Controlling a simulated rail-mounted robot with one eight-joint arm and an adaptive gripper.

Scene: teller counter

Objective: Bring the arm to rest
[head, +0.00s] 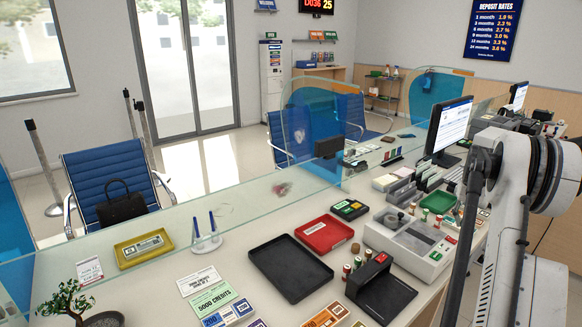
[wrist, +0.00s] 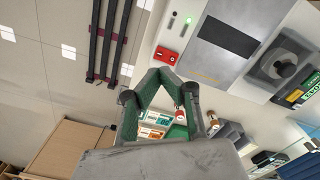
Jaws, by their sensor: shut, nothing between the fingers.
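My gripper (wrist: 170,84) shows in the wrist view with its two dark grey-green fingers bent together at the tips, shut and empty. It touches nothing that I can see. The counter and its devices show tilted behind it. In the head view my white and grey arm rises at the right, in front of the counter's right part; the gripper itself is not visible there.
A glass screen (head: 250,195) runs along the counter. A monitor (head: 449,128) stands behind my arm's left side.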

